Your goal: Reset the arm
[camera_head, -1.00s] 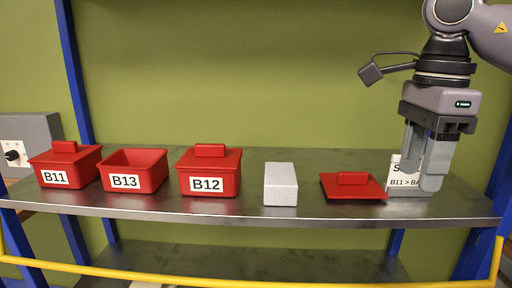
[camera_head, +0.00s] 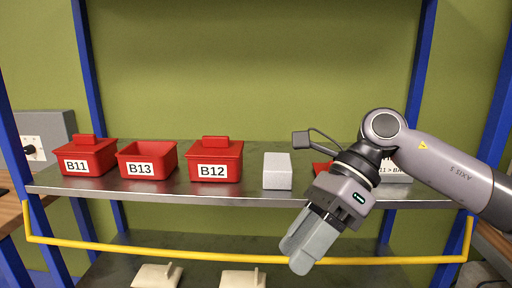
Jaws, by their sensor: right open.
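My right gripper (camera_head: 296,257) is in front of the shelf's front edge at the right, tilted down and to the left. It is open, with nothing seen between its fingers. My right arm (camera_head: 440,165) comes in from the right and covers part of the shelf. My left gripper is not in view.
On the metal shelf (camera_head: 236,190) stand red boxes B11 (camera_head: 75,167), B13 (camera_head: 140,170) without a lid, and B12 (camera_head: 212,172). A white block (camera_head: 277,178) stands right of them. A red lid (camera_head: 321,168) and a sign (camera_head: 396,178) are partly hidden. A yellow rail (camera_head: 150,254) runs below.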

